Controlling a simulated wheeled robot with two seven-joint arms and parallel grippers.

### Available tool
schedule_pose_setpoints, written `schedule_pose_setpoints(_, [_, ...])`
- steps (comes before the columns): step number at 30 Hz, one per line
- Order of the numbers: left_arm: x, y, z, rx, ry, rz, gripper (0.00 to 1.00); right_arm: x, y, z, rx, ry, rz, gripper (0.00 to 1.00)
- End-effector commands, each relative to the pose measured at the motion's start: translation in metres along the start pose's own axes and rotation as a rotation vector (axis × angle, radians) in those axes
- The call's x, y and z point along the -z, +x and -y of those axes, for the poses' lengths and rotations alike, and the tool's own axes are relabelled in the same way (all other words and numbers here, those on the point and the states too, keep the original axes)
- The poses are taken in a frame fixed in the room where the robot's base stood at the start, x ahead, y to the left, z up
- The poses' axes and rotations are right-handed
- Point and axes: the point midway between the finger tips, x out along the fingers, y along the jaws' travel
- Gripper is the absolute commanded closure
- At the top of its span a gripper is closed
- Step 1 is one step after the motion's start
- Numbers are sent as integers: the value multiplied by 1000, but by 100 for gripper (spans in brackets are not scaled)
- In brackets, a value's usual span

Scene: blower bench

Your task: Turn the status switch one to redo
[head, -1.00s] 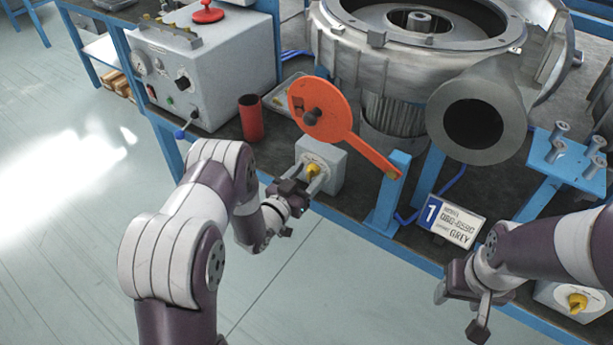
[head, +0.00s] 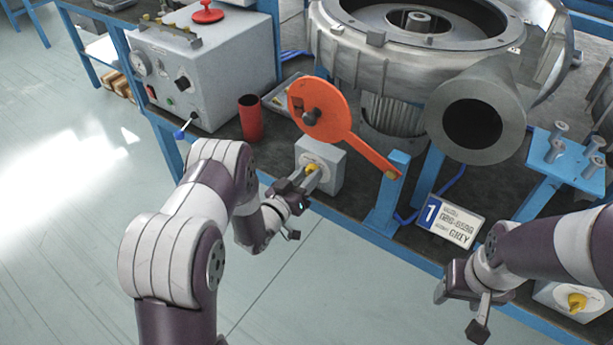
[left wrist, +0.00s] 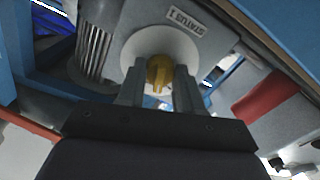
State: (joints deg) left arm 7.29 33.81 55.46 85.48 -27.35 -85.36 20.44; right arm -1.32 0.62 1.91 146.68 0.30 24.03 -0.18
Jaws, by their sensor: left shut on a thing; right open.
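The status switch one is a grey box (head: 328,166) on the front of the bench, with a yellow knob (head: 310,168) on a pale round dial. In the left wrist view the box carries a label reading STATUS 1 (left wrist: 187,22), and the yellow knob (left wrist: 159,72) sits between the fingertips. My left gripper (head: 308,177) is shut on the yellow knob, a finger on each side. The dial marks are partly hidden by the fingers and too small to read. My right gripper (head: 462,312) is open and empty, in front of the bench at the lower right.
An orange disc with an arm (head: 335,120) stands just above the switch box. A red cup (head: 250,118) is to its left, and a blue post (head: 388,195) to its right. A number 1 plate (head: 450,220) and a second yellow knob (head: 577,302) are further right.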

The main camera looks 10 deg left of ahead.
Motion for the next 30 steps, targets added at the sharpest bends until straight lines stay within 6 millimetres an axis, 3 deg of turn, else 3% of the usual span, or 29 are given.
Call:
schedule_pose_setpoints(15, [0, 0, -1, 1, -377, 2, 95, 0, -3, 0, 0, 0, 0, 41])
schedule_pose_setpoints(30, [-1, 0, -1, 1, -487, 2, 95, 0, -4, 0, 0, 0, 0, 41])
